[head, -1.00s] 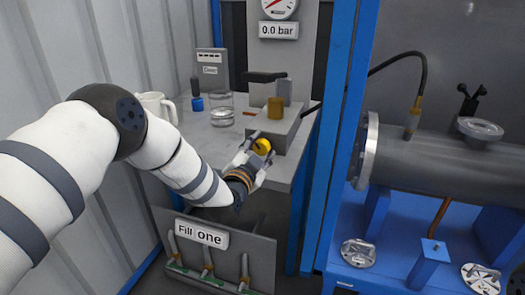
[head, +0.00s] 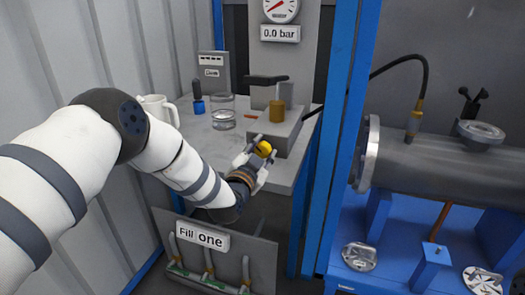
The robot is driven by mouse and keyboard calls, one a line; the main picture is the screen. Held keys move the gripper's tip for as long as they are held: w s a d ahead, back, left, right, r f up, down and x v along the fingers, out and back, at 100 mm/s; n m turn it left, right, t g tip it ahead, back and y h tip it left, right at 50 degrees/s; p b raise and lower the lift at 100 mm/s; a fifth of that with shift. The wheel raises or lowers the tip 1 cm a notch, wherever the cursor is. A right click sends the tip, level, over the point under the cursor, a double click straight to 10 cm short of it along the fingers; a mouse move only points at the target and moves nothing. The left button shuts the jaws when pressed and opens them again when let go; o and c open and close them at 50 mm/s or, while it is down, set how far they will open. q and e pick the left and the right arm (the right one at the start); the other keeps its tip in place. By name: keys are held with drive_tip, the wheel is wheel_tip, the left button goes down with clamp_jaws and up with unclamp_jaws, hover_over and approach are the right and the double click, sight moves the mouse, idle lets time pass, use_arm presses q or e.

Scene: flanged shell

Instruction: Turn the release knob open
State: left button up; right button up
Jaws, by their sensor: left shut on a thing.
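The yellow release knob (head: 263,149) sits on the front of a grey block (head: 286,131) at the front edge of the grey bench. My left gripper (head: 257,154) reaches it from below and left, with its fingers shut around the knob's sides. Part of the knob is hidden by the fingers. My right gripper is not in view.
A brass cylinder (head: 277,110) stands on the block. A gauge (head: 281,9) above a "0.0 bar" label (head: 280,33) hangs behind. A blue post (head: 340,130) rises on the right.

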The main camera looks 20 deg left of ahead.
use_arm(q)
drive_tip(key=n, duration=0.4)
drive_tip(key=shift+n, duration=0.3)
drive_tip(key=shift+f+n, duration=0.1)
drive_tip(key=shift+n, duration=2.1)
drive_tip(key=o, duration=0.9)
drive_tip(key=s, duration=1.2)
drive_tip(key=shift+a, duration=0.2)
